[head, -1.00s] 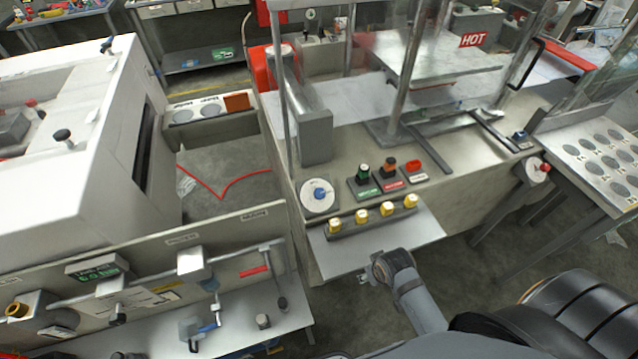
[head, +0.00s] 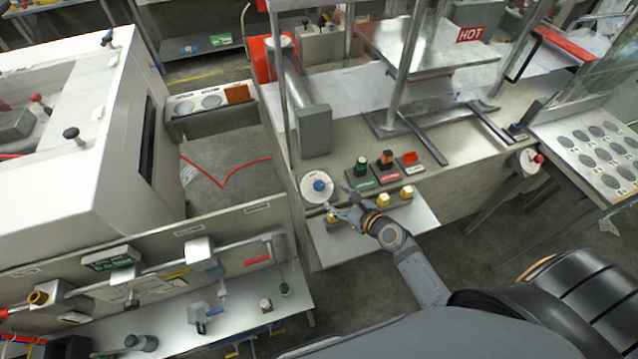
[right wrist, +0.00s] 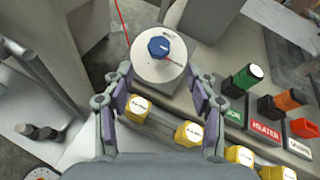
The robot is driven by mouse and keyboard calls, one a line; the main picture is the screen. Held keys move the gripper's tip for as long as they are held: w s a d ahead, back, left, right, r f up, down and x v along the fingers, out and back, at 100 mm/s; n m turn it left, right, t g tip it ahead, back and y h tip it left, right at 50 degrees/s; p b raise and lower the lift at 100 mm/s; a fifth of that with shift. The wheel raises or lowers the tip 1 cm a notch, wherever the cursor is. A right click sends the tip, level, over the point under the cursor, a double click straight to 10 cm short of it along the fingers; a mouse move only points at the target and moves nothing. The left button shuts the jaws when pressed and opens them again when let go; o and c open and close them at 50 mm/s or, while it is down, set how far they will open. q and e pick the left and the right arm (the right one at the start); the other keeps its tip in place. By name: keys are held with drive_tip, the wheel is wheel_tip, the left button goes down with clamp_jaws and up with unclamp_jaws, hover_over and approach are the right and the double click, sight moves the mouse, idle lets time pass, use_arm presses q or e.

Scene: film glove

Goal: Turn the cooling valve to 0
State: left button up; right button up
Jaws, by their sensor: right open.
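A blue knob (head: 319,185) sits on a round white dial (head: 309,196) at the left front of the bench. In the right wrist view the blue knob (right wrist: 159,47) is at the upper middle, with a red pointer toward the lower right; the writing on the dial (right wrist: 150,72) is too small to read. My right gripper (head: 343,201) is open and empty, just right of and in front of the dial. In the right wrist view its fingers (right wrist: 162,92) are spread apart, short of the knob and not touching it. My left gripper is out of view.
A row of yellow knobs (head: 407,192) runs along the front ledge, partly hidden beneath my right gripper. Green (head: 361,165), orange (head: 386,158) and red (head: 410,157) controls stand behind it. A grey block (head: 313,130) and metal post rise behind the dial.

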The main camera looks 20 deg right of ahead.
sight(320, 186)
drive_tip(key=b+x, duration=0.1)
drive_tip(key=x, duration=0.9)
drive_tip(key=shift+w+a+f, duration=0.1)
drive_tip(key=shift+w+a, duration=0.05)
drive_tip(key=shift+w, duration=0.05)
drive_tip(key=shift+c, duration=0.2)
drive_tip(key=c, duration=1.1)
drive_tip(key=shift+c, duration=0.2)
